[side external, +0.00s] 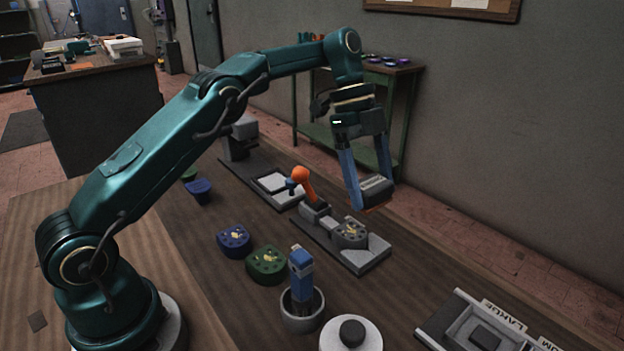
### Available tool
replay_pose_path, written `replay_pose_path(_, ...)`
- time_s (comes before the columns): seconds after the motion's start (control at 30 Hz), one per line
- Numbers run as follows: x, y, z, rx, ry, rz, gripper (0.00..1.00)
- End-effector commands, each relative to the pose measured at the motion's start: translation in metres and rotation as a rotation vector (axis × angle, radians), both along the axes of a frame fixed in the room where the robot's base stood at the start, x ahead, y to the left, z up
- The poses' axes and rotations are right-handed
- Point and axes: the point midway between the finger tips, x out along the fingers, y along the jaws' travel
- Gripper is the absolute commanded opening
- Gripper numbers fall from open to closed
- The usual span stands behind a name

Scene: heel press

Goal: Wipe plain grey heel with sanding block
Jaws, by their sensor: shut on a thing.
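My gripper (371,193) points down with its two blue fingers shut on the sanding block (375,188). The block is grey with an orange underside. It is held in the air above and slightly right of the plain grey heel (350,236), clearly apart from it. The grey heel sits in a grey fixture (372,259) on the bench, with pale yellowish marks on its top face. A clamp with an orange handle (304,184) stands at the fixture's far left end, its handle raised.
A blue heel (234,240) and a green heel (267,264) lie left of the fixture. A cup (302,318) holds a blue-handled tool (301,270). A round white dish (350,342) with a dark knob and a labelled tray (480,332) stand in front. The wall is behind.

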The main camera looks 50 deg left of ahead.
Motion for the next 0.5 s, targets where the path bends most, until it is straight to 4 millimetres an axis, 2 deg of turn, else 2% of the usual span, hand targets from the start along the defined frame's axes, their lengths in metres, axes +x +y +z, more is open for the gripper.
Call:
replay_pose_path(0.37, 0.0, 0.004, -0.011, -0.001, 0.0, 0.014, 0.35)
replay_pose_path(0.5, 0.0, 0.004, -0.021, -0.001, 0.001, 0.014, 0.35)
